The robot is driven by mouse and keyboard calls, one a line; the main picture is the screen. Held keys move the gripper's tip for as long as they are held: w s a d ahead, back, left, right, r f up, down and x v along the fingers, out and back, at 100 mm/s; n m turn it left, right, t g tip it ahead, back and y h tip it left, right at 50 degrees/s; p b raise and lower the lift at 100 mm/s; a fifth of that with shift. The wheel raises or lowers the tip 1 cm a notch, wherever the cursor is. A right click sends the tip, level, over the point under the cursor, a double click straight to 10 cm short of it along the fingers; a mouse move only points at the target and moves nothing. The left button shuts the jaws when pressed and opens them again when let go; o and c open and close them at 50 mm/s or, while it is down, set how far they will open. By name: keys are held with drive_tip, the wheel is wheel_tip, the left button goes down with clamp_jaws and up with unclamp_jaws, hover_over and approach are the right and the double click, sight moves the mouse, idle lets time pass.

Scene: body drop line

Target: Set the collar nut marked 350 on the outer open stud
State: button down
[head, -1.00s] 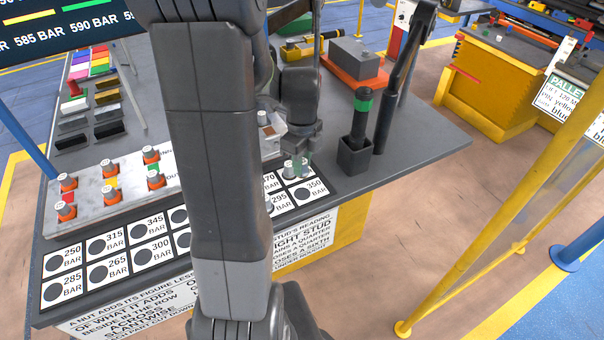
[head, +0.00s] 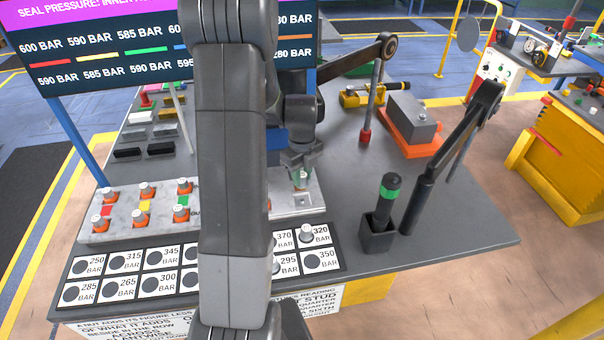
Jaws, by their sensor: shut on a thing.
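My gripper (head: 303,168) is shut on a small pale collar nut (head: 300,181) with a greenish tint. It holds the nut over the right end of the grey stud plate (head: 300,203). The nut's marking is too small to read, and I cannot tell whether it touches a stud. The square marked 350 (head: 320,261) on the nut board shows a bare black disc. Several nuts on orange collars stand on the plate's left part, in two rows. My arm hides the plate's middle, and I cannot make out an open stud clearly.
A nut (head: 306,235) stands on the 320 square. A dark holder (head: 377,236) with a green-banded black tool (head: 388,196) and a black lever (head: 450,150) stand to the right. A pressure display (head: 110,55) stands behind at left. The bench's right front is clear.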

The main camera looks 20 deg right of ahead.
sight(302, 187)
drive_tip(key=shift+f+b, duration=2.15)
drive_tip(key=shift+f, duration=0.5)
drive_tip(key=shift+f+b, duration=0.7)
drive_tip(key=shift+f, duration=0.15)
drive_tip(key=c, duration=1.1)
unclamp_jaws()
drive_tip(key=shift+r+p, duration=1.95)
drive_tip(key=shift+r, duration=1.1)
drive_tip(key=shift+f, duration=0.2)
